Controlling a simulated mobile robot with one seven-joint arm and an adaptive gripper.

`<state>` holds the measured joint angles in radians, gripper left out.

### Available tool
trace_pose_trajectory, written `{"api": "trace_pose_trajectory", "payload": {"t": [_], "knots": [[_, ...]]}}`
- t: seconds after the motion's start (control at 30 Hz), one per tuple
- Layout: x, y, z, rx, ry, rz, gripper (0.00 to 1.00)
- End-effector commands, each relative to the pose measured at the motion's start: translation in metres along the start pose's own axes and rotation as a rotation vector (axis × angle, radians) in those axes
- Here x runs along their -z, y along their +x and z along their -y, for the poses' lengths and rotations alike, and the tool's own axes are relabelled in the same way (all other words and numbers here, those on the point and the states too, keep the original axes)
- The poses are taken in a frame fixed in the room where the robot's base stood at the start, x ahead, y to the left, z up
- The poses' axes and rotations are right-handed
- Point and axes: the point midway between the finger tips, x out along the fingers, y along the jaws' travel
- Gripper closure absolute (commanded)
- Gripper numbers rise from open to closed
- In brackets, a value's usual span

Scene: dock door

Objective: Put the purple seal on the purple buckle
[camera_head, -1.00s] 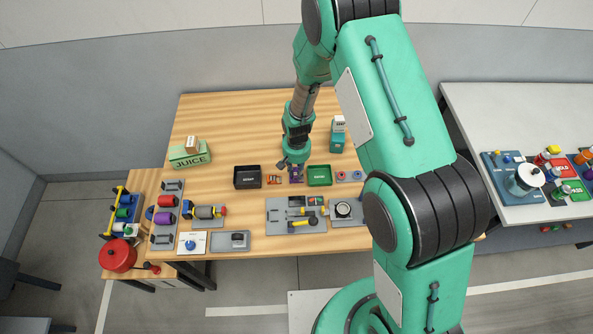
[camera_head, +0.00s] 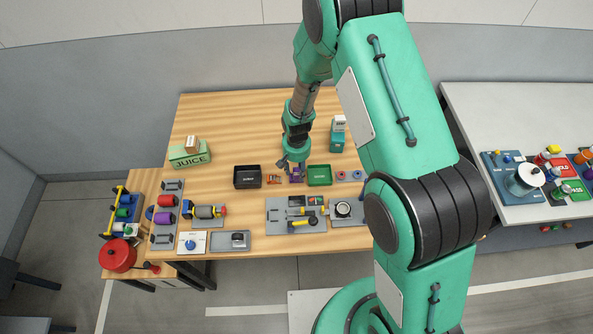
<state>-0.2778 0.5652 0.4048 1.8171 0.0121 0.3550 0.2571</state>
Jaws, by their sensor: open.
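My gripper (camera_head: 292,165) is open and points down over the wooden table, between a black tray and a green tray. A small purple thing (camera_head: 297,178) lies right under and beside its fingertips. It is too small and too covered by the gripper to tell whether it is the purple seal, the purple buckle or both. A small orange-red piece (camera_head: 274,179) lies just left of it. I cannot tell whether the fingers touch the purple thing.
The black tray (camera_head: 236,184) stands left of my gripper and the green tray (camera_head: 331,181) right of it. A grey fixture with a yellow handle (camera_head: 279,222) lies in front.

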Motion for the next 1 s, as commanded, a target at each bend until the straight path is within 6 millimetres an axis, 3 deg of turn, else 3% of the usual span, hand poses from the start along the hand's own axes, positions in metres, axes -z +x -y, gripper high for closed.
{"api": "trace_pose_trajectory", "payload": {"t": [0.7, 1.0], "knots": [[0.001, -0.091, 0.0, 0.001, 0.0, -0.003, 0.59], [0.0, -0.112, 0.0, 0.0, 0.0, -0.001, 0.59]]}}
